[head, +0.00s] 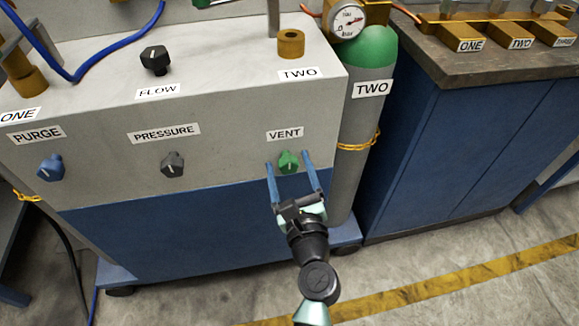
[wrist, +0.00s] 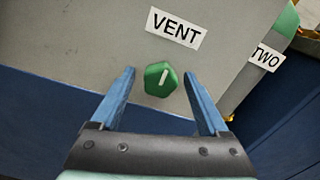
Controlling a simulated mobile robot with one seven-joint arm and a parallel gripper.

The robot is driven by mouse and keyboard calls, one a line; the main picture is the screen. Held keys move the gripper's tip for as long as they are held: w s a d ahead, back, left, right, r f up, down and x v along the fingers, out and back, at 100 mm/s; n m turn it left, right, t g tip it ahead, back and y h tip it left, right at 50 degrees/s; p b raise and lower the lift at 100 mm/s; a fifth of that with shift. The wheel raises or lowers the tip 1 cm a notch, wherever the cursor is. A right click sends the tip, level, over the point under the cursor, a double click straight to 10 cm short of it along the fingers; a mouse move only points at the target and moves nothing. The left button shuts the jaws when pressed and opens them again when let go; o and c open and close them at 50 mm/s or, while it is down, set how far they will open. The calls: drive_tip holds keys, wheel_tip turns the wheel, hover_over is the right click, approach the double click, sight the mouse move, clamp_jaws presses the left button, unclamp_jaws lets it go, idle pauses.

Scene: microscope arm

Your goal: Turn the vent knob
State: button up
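The vent knob (head: 289,162) is green with a pale pointer line and sits under the VENT label (head: 285,134) on the front of the grey cabinet. In the wrist view the vent knob (wrist: 161,79) lies between and slightly beyond the blue fingertips, its pointer nearly upright in the picture. My gripper (head: 289,158) is open, with one finger on either side of the knob in the head view. In the wrist view my gripper (wrist: 160,73) shows clear gaps on both sides, and the fingers do not appear to touch the knob.
A blue PURGE knob (head: 50,167) and a dark PRESSURE knob (head: 173,164) are left on the same panel. A black FLOW knob (head: 155,60) is on top. A grey-green gas cylinder (head: 366,110) labelled TWO stands close at the right. Floor in front is clear.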

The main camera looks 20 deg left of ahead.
clamp_jaws()
drive_tip(key=shift+n, duration=0.4)
drive_tip(key=n+b, duration=0.1)
drive_tip(key=n, duration=0.1)
drive_tip(key=shift+f+n, duration=0.1)
drive_tip(key=shift+n, duration=0.3)
drive_tip(key=n+b, duration=0.2)
drive_tip(key=n, duration=0.2)
drive_tip(key=shift+n, duration=0.3)
drive_tip(key=n+b, duration=0.2)
drive_tip(key=n, duration=0.2)
drive_tip(key=shift+n+b, duration=1.3)
drive_tip(key=shift+n, duration=1.1)
